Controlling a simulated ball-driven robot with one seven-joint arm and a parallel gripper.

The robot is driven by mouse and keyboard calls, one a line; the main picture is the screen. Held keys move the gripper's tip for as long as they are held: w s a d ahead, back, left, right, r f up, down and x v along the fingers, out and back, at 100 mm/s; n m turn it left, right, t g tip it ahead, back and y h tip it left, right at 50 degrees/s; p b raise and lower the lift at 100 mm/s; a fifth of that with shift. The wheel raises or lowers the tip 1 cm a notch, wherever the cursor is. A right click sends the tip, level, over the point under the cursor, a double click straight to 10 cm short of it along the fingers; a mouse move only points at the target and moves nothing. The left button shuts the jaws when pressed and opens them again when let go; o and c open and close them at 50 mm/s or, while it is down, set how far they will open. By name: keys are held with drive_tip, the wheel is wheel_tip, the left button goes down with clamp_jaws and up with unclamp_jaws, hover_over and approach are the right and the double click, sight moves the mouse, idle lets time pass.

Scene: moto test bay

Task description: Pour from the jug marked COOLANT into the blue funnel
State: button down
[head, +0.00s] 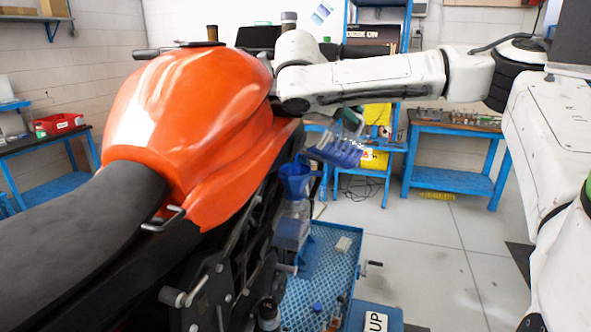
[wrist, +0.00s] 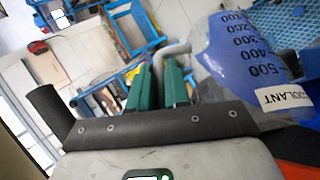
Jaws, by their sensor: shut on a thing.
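The jug marked COOLANT (wrist: 285,97) is clear, with blue liquid, a number scale and a white label. In the head view the jug (head: 335,150) hangs tilted below the end of my arm. My gripper (wrist: 161,78) has green fingers shut on the jug's pale handle, which shows just past the fingertips. The gripper (head: 352,120) is partly hidden in the head view. The blue funnel (head: 295,173) stands beside the orange motorcycle, left of and a little below the jug, with a gap between them. I cannot make out any stream of liquid.
The motorcycle's orange tank (head: 190,120) is close on the left. A blue perforated cart (head: 345,262) holding small items stands below the funnel. Blue workbenches (head: 455,130) line the back. Grey floor (head: 440,250) is open on the right.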

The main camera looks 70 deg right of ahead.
sight(360, 140)
drive_tip(key=shift+w+a+r+g+h, duration=0.2)
drive_tip(key=shift+w+r+g+h, duration=0.1)
drive_tip(key=shift+r+g, duration=0.15)
idle(1.5)
drive_tip(key=shift+s+d+f+t+y+b, duration=0.3)
drive_tip(key=shift+s+f+t+y, duration=0.1)
drive_tip(key=shift+f, duration=0.2)
drive_tip(key=shift+s+d+f+t+y+b, duration=0.25)
drive_tip(key=shift+s+f+t+y, duration=0.1)
drive_tip(key=shift+f, duration=0.25)
drive_tip(key=shift+s+d+f+m+t+y, duration=0.25)
drive_tip(key=shift+s+f+t+y, duration=0.1)
drive_tip(key=shift+f+t+y, duration=0.3)
drive_tip(key=shift+s+d+f+m+t+y, duration=0.25)
drive_tip(key=shift+s+f+t+y, duration=0.15)
drive_tip(key=shift+f, duration=0.4)
drive_tip(key=shift+r, duration=0.1)
